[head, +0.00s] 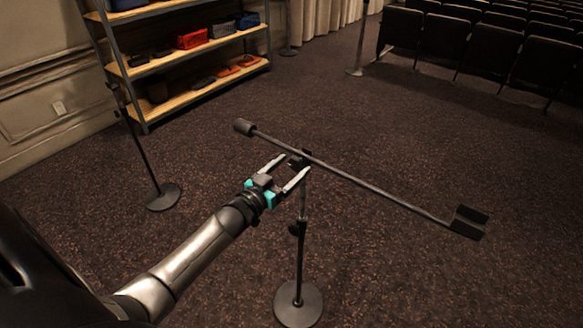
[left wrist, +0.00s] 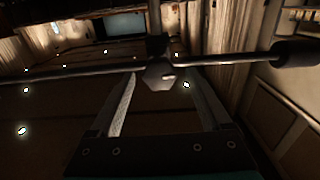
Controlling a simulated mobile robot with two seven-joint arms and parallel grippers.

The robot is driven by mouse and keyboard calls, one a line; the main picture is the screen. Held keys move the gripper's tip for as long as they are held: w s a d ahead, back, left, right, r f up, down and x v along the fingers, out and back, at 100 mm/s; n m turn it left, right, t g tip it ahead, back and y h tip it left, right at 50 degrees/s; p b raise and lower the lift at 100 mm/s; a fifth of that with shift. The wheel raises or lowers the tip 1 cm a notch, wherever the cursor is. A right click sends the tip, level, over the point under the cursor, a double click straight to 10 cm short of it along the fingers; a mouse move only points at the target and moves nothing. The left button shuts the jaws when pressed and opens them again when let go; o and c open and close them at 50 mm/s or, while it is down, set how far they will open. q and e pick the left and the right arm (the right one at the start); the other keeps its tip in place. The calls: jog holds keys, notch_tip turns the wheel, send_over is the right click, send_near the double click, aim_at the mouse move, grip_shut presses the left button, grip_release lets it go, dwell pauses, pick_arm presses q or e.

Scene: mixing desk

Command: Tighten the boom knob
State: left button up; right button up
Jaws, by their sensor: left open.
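The boom stand (head: 299,262) stands upright on a round base, with a long boom (head: 375,190) across its top. The boom has a dark cylinder (head: 244,127) at its left end and a dark flat holder (head: 469,221) at its right end. My left gripper (head: 296,163) is open at the joint where boom and pole meet. In the left wrist view the grey faceted boom knob (left wrist: 158,75) shows between the two fingertips, with a gap on each side. In the head view the knob is mostly hidden by the fingers. My right gripper is not in view.
Another stand (head: 162,196) with a round base is at the left, near my left arm. A shelf unit (head: 185,60) with a red bin (head: 191,39) is behind it. Rows of dark seats (head: 480,50) fill the back right. The carpet between is clear.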

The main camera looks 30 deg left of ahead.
pick_arm(q)
jog(key=shift+w, duration=0.3)
grip_shut()
dwell(0.6)
